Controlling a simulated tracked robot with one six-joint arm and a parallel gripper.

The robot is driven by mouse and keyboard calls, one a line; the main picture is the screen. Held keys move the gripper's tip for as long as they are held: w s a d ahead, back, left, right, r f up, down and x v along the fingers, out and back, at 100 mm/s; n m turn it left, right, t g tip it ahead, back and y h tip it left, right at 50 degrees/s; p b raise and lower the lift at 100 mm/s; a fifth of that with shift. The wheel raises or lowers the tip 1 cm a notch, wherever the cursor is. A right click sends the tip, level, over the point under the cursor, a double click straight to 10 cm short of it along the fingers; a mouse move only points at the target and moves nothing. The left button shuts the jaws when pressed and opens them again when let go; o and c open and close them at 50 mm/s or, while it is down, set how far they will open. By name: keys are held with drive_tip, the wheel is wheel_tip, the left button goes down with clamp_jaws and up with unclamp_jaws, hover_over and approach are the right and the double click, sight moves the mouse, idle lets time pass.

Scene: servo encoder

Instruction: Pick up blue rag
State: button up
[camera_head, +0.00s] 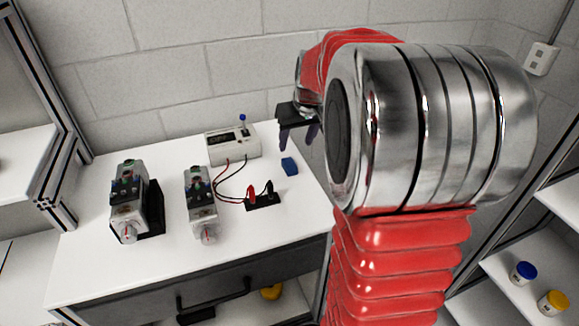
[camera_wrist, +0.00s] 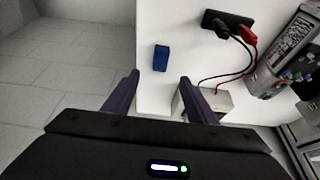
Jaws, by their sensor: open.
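The blue rag (camera_head: 290,166) is a small blue block-like piece lying on the white table top near its right edge in the head view. In the wrist view the rag (camera_wrist: 161,58) lies on the table beyond my fingertips, roughly in line with the gap between them. My gripper (camera_wrist: 158,85) is open and empty, with its two dark purple fingers apart. In the head view my gripper (camera_head: 298,135) hangs above the rag near the table's back right edge, partly hidden by my arm.
A black socket block (camera_head: 262,202) holds red and black plugs. Two servo units (camera_head: 129,204) (camera_head: 200,205) stand on the left. The table's edge (camera_wrist: 138,45) is close beside the rag.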

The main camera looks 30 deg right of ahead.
hover_over(290, 164)
drive_tip(key=s, duration=0.2)
drive_tip(key=f, duration=0.7)
drive_tip(key=shift+a, duration=0.25)
drive_tip(key=shift+x, duration=2.55)
drive_tip(key=shift+s, duration=0.1)
drive_tip(key=shift+c, duration=0.4)
drive_tip(key=c, duration=1.2)
drive_tip(key=shift+o, duration=0.2)
